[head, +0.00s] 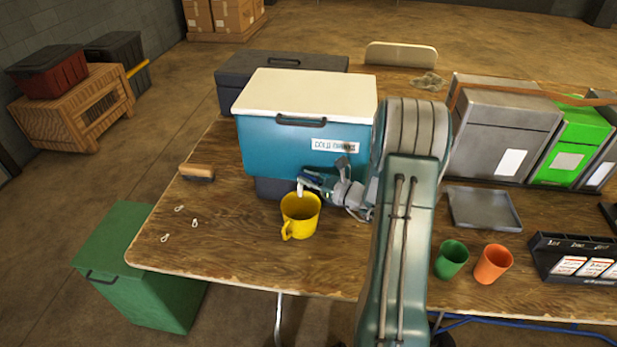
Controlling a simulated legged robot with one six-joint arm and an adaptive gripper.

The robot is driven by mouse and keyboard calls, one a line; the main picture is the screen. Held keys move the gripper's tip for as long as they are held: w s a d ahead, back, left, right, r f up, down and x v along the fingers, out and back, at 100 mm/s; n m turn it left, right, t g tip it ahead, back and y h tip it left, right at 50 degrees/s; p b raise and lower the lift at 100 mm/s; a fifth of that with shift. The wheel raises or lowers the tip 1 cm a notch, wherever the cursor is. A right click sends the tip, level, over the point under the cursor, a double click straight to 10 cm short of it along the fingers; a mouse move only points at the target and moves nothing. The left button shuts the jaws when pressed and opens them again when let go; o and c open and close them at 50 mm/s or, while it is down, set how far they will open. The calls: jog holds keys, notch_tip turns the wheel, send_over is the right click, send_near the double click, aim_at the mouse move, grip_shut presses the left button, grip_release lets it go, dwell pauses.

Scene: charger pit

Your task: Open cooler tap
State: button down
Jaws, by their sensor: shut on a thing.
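The blue cooler (270,150) with a white lid stands on a dark base on the wooden table. Its front bears a white label and a dark handle. A small white tap (300,188) shows low on its front, just above the yellow mug (299,218). My gripper (306,182) reaches in from the right and is shut on the tap. The fingers and my arm hide part of the tap and the cooler's right side. The mug stands upright under the tap, and I cannot see any liquid.
A wooden-handled brush (197,172) and small white clips (179,208) lie left on the table (225,245). A green cup (451,259), an orange cup (493,263), a grey tray (484,208) and a black rack (580,258) stand right. A green bin (150,290) is below left.

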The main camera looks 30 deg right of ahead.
jog(key=shift+a+r+m+t+h, duration=0.1)
jog(key=shift+a+m+t+h, duration=0.2)
jog(key=shift+m+h, duration=1.15)
jog(key=shift+a+f+m+t+h, duration=0.25)
jog(key=shift+m+h, duration=0.55)
jog(key=shift+h, duration=1.2)
jog(key=shift+a+r+m+t+h, duration=0.15)
jog(key=shift+r+m+t+h, duration=0.15)
jog(key=shift+m+h, duration=1.15)
jog(key=shift+h, duration=0.5)
jog(key=c, duration=0.6)
grip_release()
jog(key=shift+c, duration=0.2)
jog(key=s+a, duration=0.1)
jog(key=s, duration=0.6)
jog(key=shift+s+f, duration=0.15)
jog(key=shift+f, duration=0.05)
